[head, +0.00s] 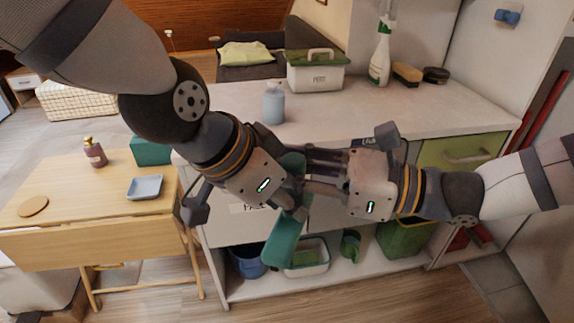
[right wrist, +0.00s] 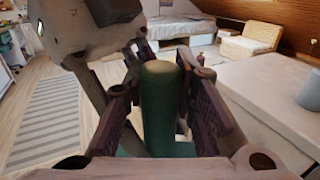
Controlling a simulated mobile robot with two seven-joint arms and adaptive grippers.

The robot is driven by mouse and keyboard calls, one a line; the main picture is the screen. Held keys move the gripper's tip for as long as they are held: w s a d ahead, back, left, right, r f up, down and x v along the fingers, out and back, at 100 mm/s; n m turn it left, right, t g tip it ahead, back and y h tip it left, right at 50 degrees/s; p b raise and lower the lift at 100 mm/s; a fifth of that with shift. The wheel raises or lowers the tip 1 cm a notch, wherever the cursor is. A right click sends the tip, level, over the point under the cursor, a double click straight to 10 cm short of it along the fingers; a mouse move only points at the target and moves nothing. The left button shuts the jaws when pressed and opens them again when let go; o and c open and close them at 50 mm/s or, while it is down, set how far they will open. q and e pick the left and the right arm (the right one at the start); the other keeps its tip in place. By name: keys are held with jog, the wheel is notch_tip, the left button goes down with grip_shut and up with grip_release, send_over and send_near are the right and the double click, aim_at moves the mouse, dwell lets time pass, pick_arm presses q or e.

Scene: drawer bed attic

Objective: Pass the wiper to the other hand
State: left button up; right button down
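The wiper is teal green.
A countertop (head: 430,105) behind the grippers holds a blue bottle (head: 274,103), a lidded caddy (head: 316,75), a spray bottle (head: 380,55) and brushes. The shelf below holds a blue bucket (head: 246,262), a tub and a green bin (head: 402,240). A wooden folding table (head: 75,205) stands left.

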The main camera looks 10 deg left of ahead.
pick_arm(q)
jog(key=o, duration=0.3)
jog(key=shift+s+a+f+n, duration=0.15)
jog(key=shift+a+n, duration=0.15)
jog(key=shift+n, duration=0.5)
jog(key=s+a+f+n+g+y, duration=0.1)
jog(key=s+a+f+n+g, duration=0.15)
jog(key=f+n, duration=0.35)
jog(key=s+a+f+n+g+y, duration=0.1)
jog(key=s+a+f+n, duration=0.1)
jog(key=a+f+n, duration=0.4)
jog(key=s+a+f+m+g+y, duration=0.1)
jog(key=s+a+f+m, duration=0.1)
jog(key=s+f, duration=0.7)
jog(key=s+a+f+m+g+y, duration=0.1)
jog(key=s+a+f+m, duration=0.1)
jog(key=s+a+f, duration=0.3)
jog(key=s+f, duration=0.4)
jog(key=s, duration=0.3)
jog(key=shift+s+a+f+m+g+y, duration=0.15)
jog(key=shift+s+m+g+y, duration=0.15)
jog(key=shift+s+g, duration=0.05)
